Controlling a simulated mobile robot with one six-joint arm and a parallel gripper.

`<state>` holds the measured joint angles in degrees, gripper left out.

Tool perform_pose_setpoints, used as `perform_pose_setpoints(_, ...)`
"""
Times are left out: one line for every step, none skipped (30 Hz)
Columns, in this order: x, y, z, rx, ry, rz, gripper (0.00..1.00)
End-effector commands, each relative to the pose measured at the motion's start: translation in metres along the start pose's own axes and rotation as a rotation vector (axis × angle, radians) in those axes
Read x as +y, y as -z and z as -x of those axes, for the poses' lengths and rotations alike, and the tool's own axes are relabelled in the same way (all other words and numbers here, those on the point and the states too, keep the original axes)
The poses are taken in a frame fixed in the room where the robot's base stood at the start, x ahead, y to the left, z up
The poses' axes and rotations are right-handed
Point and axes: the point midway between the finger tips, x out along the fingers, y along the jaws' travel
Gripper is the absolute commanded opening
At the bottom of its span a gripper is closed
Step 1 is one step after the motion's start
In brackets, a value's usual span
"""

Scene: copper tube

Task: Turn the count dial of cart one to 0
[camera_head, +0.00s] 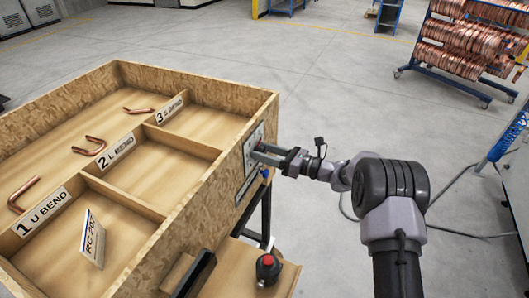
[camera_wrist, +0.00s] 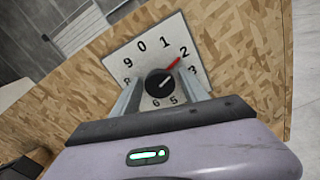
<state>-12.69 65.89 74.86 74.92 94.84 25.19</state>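The count dial (camera_wrist: 158,83) is a black round knob on a white numbered plate (camera_wrist: 135,47), fixed to the chipboard side of the cart (camera_head: 208,208). Its red pointer aims up and right at the 2. The 0 stands at the top of the plate, left of the 1. In the head view the plate (camera_head: 249,158) is partly hidden by my gripper (camera_head: 268,153). In the wrist view my gripper (camera_wrist: 160,78) is open, one finger on each side of the knob, with a gap showing beside it. Whether the fingertips touch the plate cannot be told.
The cart top has compartments labelled 1 U bend (camera_head: 44,209), 2 L and 3 S. Bent copper tubes (camera_head: 90,145) lie in the left part. A red button on a dark box (camera_head: 267,268) sits below the dial.

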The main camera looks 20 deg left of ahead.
Motion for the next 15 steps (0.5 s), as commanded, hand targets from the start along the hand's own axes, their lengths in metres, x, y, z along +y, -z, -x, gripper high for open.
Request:
perform_pose_setpoints(0.0000, 0.0000, 0.0001, 0.000, 0.000, 0.000, 0.40)
perform_pose_setpoints(0.0000, 0.0000, 0.0001, 0.000, 0.000, 0.000, 0.34)
perform_pose_setpoints(0.0000, 0.0000, 0.0002, 0.000, 0.000, 0.000, 0.26)
perform_pose_setpoints(0.0000, 0.0000, 0.0002, 0.000, 0.000, 0.000, 0.20)
perform_pose_setpoints(0.0000, 0.0000, 0.0002, 0.000, 0.000, 0.000, 0.14)
perform_pose_setpoints(0.0000, 0.0000, 0.0003, 0.000, 0.000, 0.000, 0.06)
perform_pose_setpoints(0.0000, 0.0000, 0.0003, 0.000, 0.000, 0.000, 0.00)
perform_pose_setpoints(0.0000, 0.0000, 0.0003, 0.000, 0.000, 0.000, 0.00)
perform_pose_setpoints(0.0000, 0.0000, 0.0003, 0.000, 0.000, 0.001, 0.00)
perform_pose_setpoints(0.0000, 0.0001, 0.0003, 0.000, 0.000, 0.002, 0.00)
perform_pose_setpoints(-0.0001, 0.0002, 0.0003, 0.000, 0.000, 0.004, 0.00)
perform_pose_setpoints(-0.0002, 0.0004, 0.0003, 0.000, 0.000, 0.008, 0.00)
perform_pose_setpoints(-0.0002, 0.0006, 0.0003, 0.000, 0.000, 0.013, 0.00)
perform_pose_setpoints(-0.0003, 0.0009, 0.0003, 0.000, 0.000, 0.019, 0.00)
perform_pose_setpoints(-0.0005, 0.0013, 0.0003, 0.000, 0.000, 0.029, 0.00)
